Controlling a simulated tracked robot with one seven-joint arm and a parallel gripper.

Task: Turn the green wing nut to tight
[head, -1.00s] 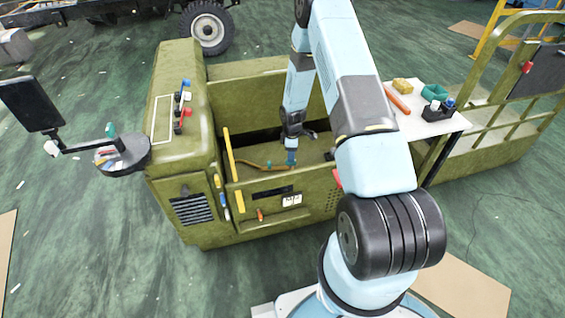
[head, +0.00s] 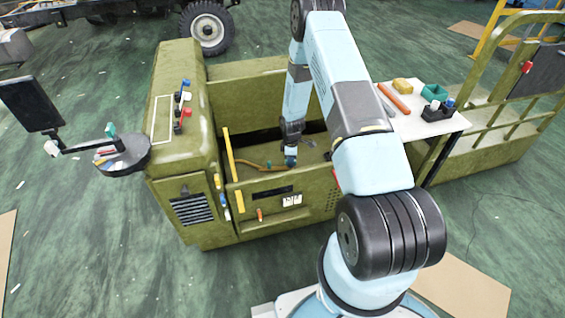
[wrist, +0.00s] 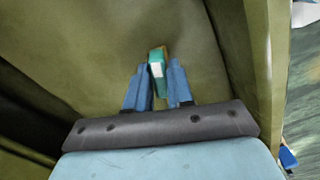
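The green wing nut (wrist: 156,58) is a small teal-green piece with a white mark, in the upper middle of the wrist view. My gripper (wrist: 159,68) has two blue fingers, one on each side of the nut at their tips. The fingers stand apart with a narrow gap between them; whether they press on the nut is unclear. In the head view my gripper (head: 291,160) is low inside the olive chassis bay, and the nut is hidden or too small to make out there.
The olive chassis (head: 188,130) has a front wall and a yellow bar (head: 229,155) close to my gripper. Tan hose-like parts (head: 250,165) lie on the bay floor. A white table (head: 440,125) with tools stands right; a round tray (head: 125,155) is left.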

